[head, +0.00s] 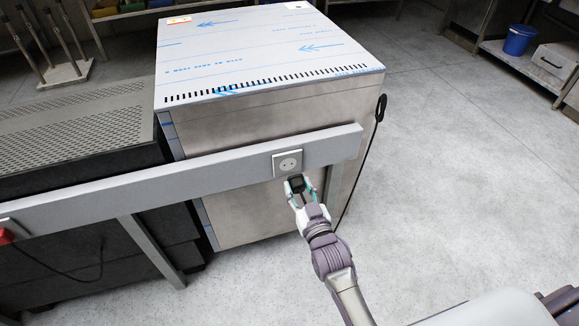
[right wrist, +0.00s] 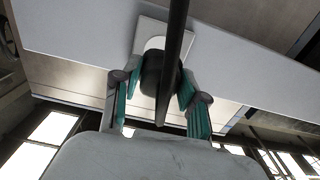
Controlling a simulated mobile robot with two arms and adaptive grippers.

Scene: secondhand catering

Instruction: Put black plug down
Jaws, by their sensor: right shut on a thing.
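The black plug (head: 296,184) is between the fingers of my right gripper (head: 299,188), just below the white wall socket (head: 288,163) on the grey rail. In the right wrist view, the plug (right wrist: 158,74) is held between the teal finger pads of my right gripper (right wrist: 158,92). Its black cable crosses the middle of that view and covers part of the plug. The white socket plate (right wrist: 151,37) shows behind the plug; I cannot tell whether the two touch. My left gripper is not in view.
The grey rail (head: 150,184) runs in front of a large steel cabinet (head: 270,120) with a black cable (head: 379,108) hanging at its right side. A red plug (head: 6,236) is at the rail's left end. The floor (head: 460,150) to the right is clear.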

